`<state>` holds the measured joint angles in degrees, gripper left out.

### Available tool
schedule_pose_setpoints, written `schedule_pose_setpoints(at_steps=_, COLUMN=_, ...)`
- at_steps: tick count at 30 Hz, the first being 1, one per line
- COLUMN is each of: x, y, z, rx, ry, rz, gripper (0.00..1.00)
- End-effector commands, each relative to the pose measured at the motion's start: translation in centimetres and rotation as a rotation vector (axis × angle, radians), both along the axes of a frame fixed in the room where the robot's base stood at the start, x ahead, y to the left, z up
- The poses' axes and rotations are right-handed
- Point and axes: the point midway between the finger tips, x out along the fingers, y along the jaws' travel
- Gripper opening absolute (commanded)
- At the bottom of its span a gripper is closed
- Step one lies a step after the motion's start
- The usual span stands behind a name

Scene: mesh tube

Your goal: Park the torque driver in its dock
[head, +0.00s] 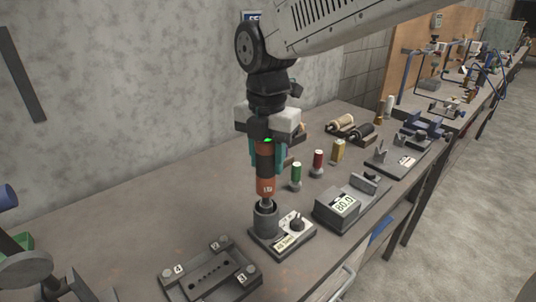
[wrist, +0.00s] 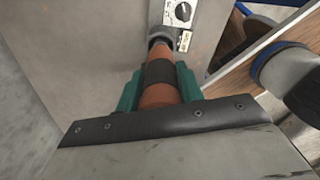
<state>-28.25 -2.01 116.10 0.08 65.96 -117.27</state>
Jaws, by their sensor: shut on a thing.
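The torque driver (head: 265,172) is orange with a black band and stands upright in my gripper (head: 268,152). My gripper is shut on it; in the wrist view the green finger pads (wrist: 184,80) lie on both sides of the driver (wrist: 160,92). The dock (head: 266,219) is a dark round cup on a base with a white label and a black knob. The driver's lower tip is at the cup's mouth, directly above or just inside it; I cannot tell how deep. The cup also shows at the driver's far end in the wrist view (wrist: 159,43).
A plate with numbered posts (head: 210,272) lies in front of the dock. A box reading 80.0 (head: 342,204) stands to the right. Green (head: 296,174), red (head: 318,162) and yellow (head: 338,150) cylinders stand behind.

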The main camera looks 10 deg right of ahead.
Motion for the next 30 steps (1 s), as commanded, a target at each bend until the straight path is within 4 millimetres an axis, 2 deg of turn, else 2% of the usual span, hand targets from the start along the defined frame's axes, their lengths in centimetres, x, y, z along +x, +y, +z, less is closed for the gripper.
schedule_pose_setpoints(at_steps=30, x=0.0, y=0.0, z=-1.1, rx=0.001, ry=-0.002, rz=0.0, gripper=0.06)
